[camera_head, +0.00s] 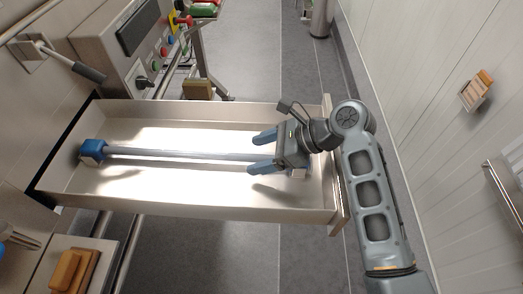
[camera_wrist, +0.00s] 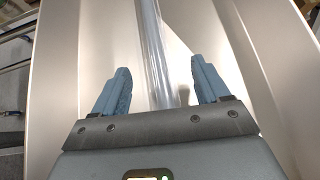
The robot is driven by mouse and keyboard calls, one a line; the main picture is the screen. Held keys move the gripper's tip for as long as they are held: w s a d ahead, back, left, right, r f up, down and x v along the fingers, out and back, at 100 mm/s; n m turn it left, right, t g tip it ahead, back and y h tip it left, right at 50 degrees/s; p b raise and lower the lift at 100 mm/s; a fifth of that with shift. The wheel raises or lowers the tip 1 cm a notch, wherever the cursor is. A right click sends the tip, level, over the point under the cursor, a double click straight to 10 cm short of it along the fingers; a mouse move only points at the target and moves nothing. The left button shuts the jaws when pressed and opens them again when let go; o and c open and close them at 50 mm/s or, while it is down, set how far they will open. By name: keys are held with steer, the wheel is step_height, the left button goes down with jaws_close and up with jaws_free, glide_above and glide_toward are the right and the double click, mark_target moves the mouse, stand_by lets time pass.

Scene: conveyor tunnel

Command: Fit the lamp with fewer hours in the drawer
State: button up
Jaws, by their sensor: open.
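The drawer (camera_head: 200,194) is pulled out, a long pale metal tray. A long grey lamp tube (camera_head: 180,154) lies lengthwise inside it, with a blue end piece (camera_head: 92,150) at the left. My gripper (camera_head: 262,152) is over the drawer's right part, fingers pointing left, one on each side of the tube. The wrist view shows the tube (camera_wrist: 151,50) running between the two blue fingers (camera_wrist: 158,92), with a gap on both sides. The tube's right end is hidden by my gripper. No hour marking is readable.
A control panel (camera_head: 150,50) with coloured buttons stands behind the drawer at the upper left. A small bench with orange-brown blocks (camera_head: 68,270) is at the lower left. A rail (camera_head: 505,195) runs along the right wall.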

steer(key=shift+v, duration=3.9)
